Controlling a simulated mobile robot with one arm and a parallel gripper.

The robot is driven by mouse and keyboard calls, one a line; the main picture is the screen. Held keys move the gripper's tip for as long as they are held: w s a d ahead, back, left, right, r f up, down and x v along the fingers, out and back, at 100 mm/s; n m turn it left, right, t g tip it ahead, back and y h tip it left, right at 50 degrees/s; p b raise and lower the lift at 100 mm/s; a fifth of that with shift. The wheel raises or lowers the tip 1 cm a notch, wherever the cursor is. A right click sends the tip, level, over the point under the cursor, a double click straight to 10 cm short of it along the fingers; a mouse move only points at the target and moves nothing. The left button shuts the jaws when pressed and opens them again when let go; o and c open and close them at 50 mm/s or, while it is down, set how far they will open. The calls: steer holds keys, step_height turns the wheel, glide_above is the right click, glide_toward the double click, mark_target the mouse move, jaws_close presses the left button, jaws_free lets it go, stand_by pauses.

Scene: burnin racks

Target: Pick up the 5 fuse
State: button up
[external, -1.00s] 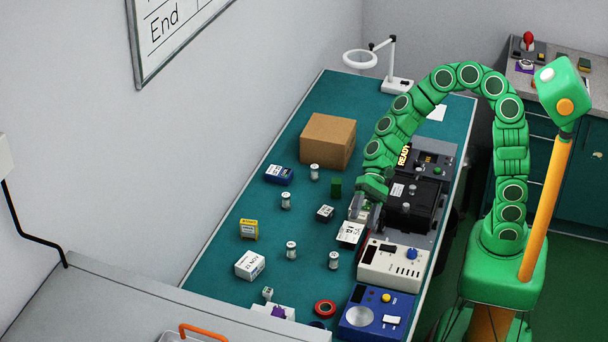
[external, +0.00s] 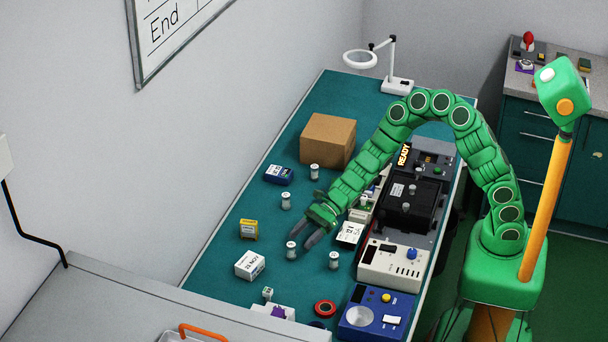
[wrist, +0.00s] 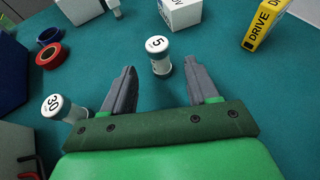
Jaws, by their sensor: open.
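The 5 fuse (wrist: 160,62) is a small white and grey cylinder standing upright on the green bench, with a 5 on its top. It also shows in the external view (external: 291,251), close beside my fingertips. My gripper (external: 301,241) is open and empty, reaching down over the bench. In the wrist view my gripper (wrist: 160,76) has its two fingers spread, with the 5 fuse just ahead between their tips, not gripped. A similar fuse marked 30 (wrist: 62,108) stands outside the left finger; it also shows in the external view (external: 334,260).
A white box (external: 250,265) and a yellow DRIVE box (external: 248,229) stand beyond the 5 fuse. A red ring (external: 325,309) lies toward the bench's near end. Two other fuses stand farther back, near a cardboard box (external: 328,140). Instruments (external: 395,264) line the right edge.

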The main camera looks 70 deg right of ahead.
mark_target(287, 260)
steer(key=shift+w+a+f, duration=0.1)
steer(key=shift+w+f, duration=0.1)
steer(key=shift+f, duration=0.1)
steer(key=shift+x, duration=3.65)
steer(key=shift+s+a+r, duration=0.1)
steer(key=shift+r, duration=0.05)
steer(key=c, duration=1)
steer(key=shift+r, duration=0.1)
